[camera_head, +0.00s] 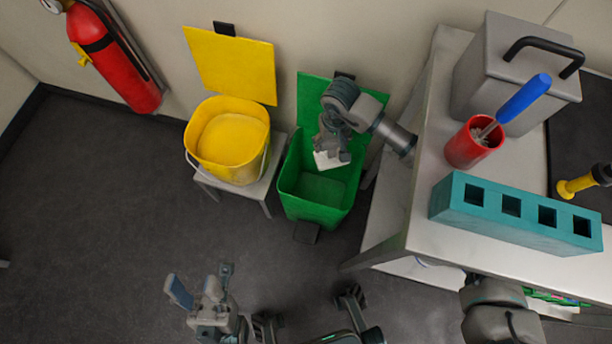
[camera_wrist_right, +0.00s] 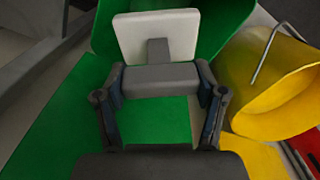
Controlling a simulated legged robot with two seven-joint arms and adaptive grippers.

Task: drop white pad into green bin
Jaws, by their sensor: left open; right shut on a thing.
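The white pad (camera_head: 328,160) is held by my right gripper (camera_head: 334,143), which is shut on it over the opening of the green bin (camera_head: 318,212). In the right wrist view, the white pad (camera_wrist_right: 157,36) is at the fingertips of my right gripper (camera_wrist_right: 160,72), with green bin walls (camera_wrist_right: 220,30) behind and around it. The green bin's lid is raised against the wall. My left gripper (camera_head: 200,285) is open and empty, low over the floor, away from the bin. The wrist partly hides the lid.
A yellow bin (camera_head: 227,165) with its lid up stands on a small stool left of the green bin. To the right, a bench holds a teal rack (camera_head: 515,220), a red cup (camera_head: 470,147) and a grey box (camera_head: 500,75). A fire extinguisher (camera_head: 115,55) hangs at upper left.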

